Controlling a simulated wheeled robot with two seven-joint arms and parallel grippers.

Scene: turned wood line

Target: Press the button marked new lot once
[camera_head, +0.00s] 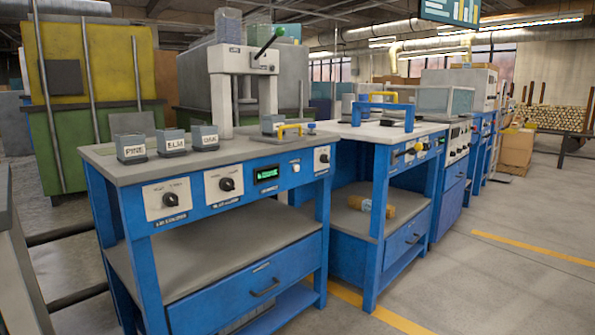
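A small round white button (295,167) sits on the front panel of the nearest blue workbench (215,262), right of a green-lit display (267,174). Any label by this button is too small to read, so I cannot tell whether it is the one marked new lot. Neither of my grippers is in view, and nothing touches the button.
Dials (171,199) on white plates flank the display. Another blue bench (395,145) adjoins. Floor (480,290) at right is clear.

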